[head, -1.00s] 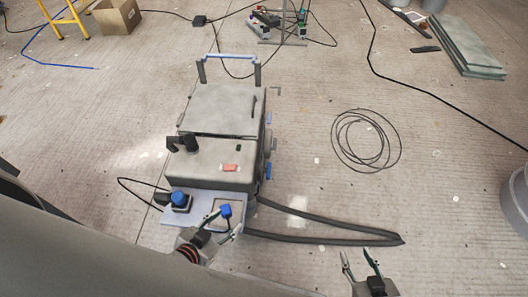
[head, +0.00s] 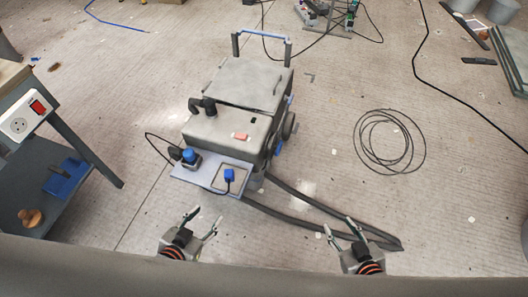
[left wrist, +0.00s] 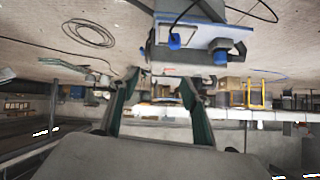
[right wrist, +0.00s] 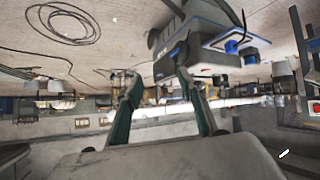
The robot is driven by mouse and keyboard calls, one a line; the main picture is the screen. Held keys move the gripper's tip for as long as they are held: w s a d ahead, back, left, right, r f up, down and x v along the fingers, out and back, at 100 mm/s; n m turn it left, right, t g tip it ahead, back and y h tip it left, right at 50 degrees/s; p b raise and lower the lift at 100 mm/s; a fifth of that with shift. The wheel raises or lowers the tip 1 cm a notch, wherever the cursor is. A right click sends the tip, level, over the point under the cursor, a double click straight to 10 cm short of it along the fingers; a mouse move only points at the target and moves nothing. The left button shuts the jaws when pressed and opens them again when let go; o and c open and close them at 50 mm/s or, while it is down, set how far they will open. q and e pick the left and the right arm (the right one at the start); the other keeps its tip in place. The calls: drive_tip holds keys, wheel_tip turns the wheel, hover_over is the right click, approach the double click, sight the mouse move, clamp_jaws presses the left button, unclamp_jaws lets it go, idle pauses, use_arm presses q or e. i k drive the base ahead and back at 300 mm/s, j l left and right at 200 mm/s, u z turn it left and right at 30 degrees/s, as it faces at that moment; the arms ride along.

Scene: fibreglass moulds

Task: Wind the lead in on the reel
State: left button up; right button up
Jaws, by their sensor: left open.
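A grey wheeled machine (head: 232,110) with a pale blue handle stands mid-floor in the head view. On its front shelf (head: 205,178) sit a black fitting with a blue top (head: 190,156) and a small blue piece (head: 229,174) with a dark lead. A thin black lead (head: 160,140) loops out at the shelf's left. A loose coil of black cable (head: 370,150) lies on the floor to the right. I cannot make out a reel for certain. My left gripper (head: 204,222) is open and empty, in front of the shelf. My right gripper (head: 338,230) is open and empty, by the grey hose.
A thick grey hose (head: 310,220) lies bent on the floor from the machine to the front right. A workbench with a white socket box (head: 20,122) stands at left. Another black cable (head: 425,75) crosses the floor at right. The floor between coil and machine is clear.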

sight(272, 145)
drive_tip(key=i+l+u, duration=0.1)
drive_tip(key=u, duration=0.35)
drive_tip(key=l+u, duration=0.3)
drive_tip(key=u, duration=0.15)
drive_tip(key=i+l+u, duration=0.1)
drive_tip(key=l+u, duration=0.25)
drive_tip(key=l, duration=0.6)
drive_tip(key=l+u, duration=0.1)
drive_tip(key=l, duration=1.1)
